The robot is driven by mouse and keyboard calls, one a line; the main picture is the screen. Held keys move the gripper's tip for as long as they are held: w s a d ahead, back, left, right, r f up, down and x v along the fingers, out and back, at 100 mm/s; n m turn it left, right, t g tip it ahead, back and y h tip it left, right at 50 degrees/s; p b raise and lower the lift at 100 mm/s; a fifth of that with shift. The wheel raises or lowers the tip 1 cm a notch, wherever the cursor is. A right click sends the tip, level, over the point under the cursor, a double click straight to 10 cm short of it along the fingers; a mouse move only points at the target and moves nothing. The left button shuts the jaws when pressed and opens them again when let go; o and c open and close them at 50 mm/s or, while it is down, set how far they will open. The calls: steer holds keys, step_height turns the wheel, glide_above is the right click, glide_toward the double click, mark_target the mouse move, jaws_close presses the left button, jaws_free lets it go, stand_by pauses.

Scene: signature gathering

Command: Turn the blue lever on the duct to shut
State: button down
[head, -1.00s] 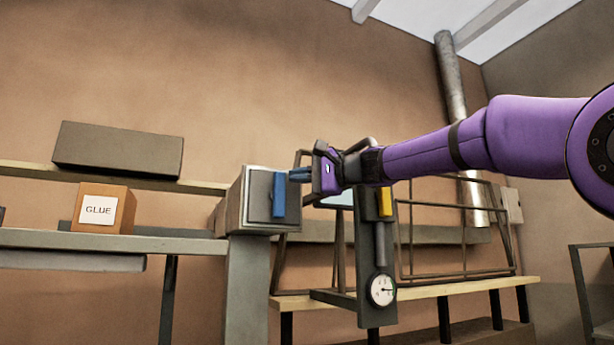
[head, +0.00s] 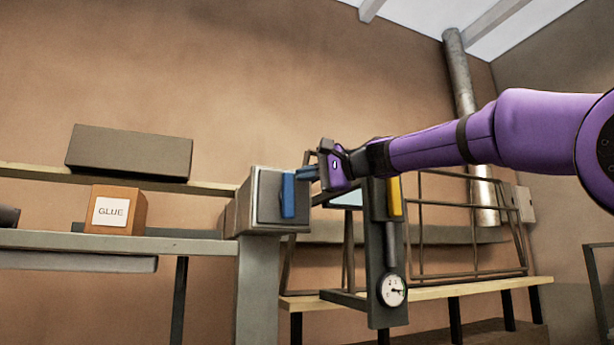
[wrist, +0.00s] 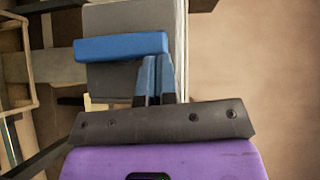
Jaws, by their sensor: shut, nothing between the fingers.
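The blue lever (head: 288,195) is an upright bar on the front plate of the grey box-shaped duct (head: 262,176) in the head view. In the wrist view the lever (wrist: 120,46) lies across the grey duct face (wrist: 125,18). My gripper (head: 299,174) is shut and empty, with its blue fingers pointing left at the upper part of the lever. In the wrist view the fingertips (wrist: 155,60) are just below the lever's right end. I cannot tell whether they touch it.
A grey post with a yellow handle (head: 395,196) and a round gauge (head: 392,290) stands right of the duct. A glue box (head: 117,210) sits on the grey bench (head: 190,245) at left. A metal frame (head: 465,225) stands behind on a wooden bench.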

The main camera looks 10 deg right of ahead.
steer(key=shift+a+r, duration=0.1)
steer(key=shift+a, duration=0.05)
steer(key=a+n+h, duration=0.2)
steer(key=h, duration=0.2)
steer(key=s+a+n+h, duration=0.1)
steer(key=a+n+h, duration=0.1)
steer(key=n+h, duration=0.1)
steer(key=s+a+f+n+h, duration=0.1)
steer(key=a+n+h, duration=0.1)
steer(key=a+h, duration=0.1)
steer(key=shift+n+h, duration=0.4)
steer(key=shift+h, duration=0.4)
steer(key=shift+s+a+f, duration=0.1)
steer(key=shift+f, duration=0.05)
stand_by(0.3)
